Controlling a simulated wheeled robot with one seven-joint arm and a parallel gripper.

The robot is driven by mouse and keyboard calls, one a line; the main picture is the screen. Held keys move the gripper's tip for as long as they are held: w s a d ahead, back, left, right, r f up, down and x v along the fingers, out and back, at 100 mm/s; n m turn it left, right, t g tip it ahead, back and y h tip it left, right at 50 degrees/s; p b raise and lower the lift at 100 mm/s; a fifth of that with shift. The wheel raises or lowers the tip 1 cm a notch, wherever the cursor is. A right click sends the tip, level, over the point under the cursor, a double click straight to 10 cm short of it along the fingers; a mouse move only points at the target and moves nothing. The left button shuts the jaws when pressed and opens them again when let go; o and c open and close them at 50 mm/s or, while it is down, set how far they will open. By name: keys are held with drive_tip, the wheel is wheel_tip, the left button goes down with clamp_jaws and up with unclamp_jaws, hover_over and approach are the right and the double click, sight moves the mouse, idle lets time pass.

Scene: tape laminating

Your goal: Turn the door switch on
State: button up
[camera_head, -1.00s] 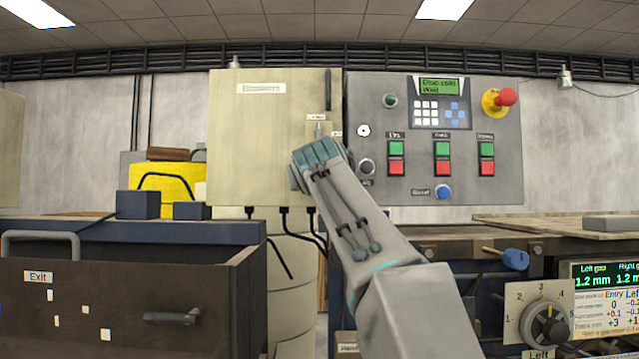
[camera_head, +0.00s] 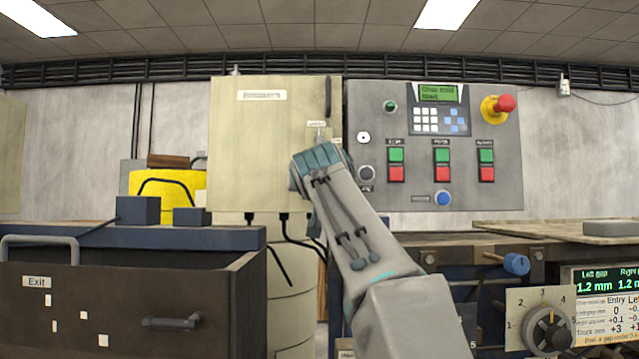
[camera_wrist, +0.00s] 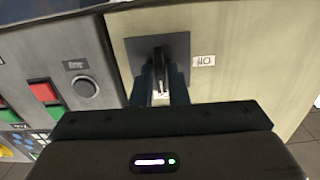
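The door switch is a dark square plate (camera_wrist: 135,54) with a narrow lever (camera_wrist: 158,70), on the beige cabinet (camera_wrist: 230,30) in the wrist view. A small white label (camera_wrist: 203,61), seen upside down, sits beside it. My gripper (camera_wrist: 160,92) reaches up to the lever, with one dark finger on each side of it. I cannot tell whether the fingers press on it. In the head view my wrist covers the switch plate on the cabinet (camera_head: 260,140). A small plate with a grey piece (camera_head: 319,134) shows just above my wrist.
A grey control panel (camera_head: 400,190) with red and green buttons, a display and a red emergency knob (camera_head: 504,103) stands right beside the cabinet. A round grey knob (camera_wrist: 84,87) is close to my gripper. A dark drawer unit (camera_head: 110,300) stands at lower left.

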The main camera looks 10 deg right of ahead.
drive_tip(key=shift+o, duration=1.2)
drive_tip(key=s+a+b, duration=0.2)
drive_tip(key=s+b, duration=0.3)
drive_tip(key=s, duration=0.8)
drive_tip(key=shift+s+a, duration=0.25)
drive_tip(key=shift+a, duration=0.1)
wheel_tip(320, 180, down, 30)
drive_tip(key=s+d+n+g+y+p, duration=0.2)
drive_tip(key=g+p, duration=0.1)
drive_tip(key=g, duration=0.5)
drive_tip(key=s+f+g+p, duration=0.1)
drive_tip(key=s+f+g, duration=0.2)
drive_tip(key=s+f, duration=0.6)
drive_tip(key=s+f+g+y+p, duration=0.1)
drive_tip(key=s+f+g, duration=0.2)
drive_tip(key=s+f, duration=0.6)
wheel_tip(320, 180, down, 7)
drive_tip(key=shift+s+d+r+g, duration=0.1)
drive_tip(key=shift+s+d+g, duration=0.2)
drive_tip(key=shift+d+g, duration=0.15)
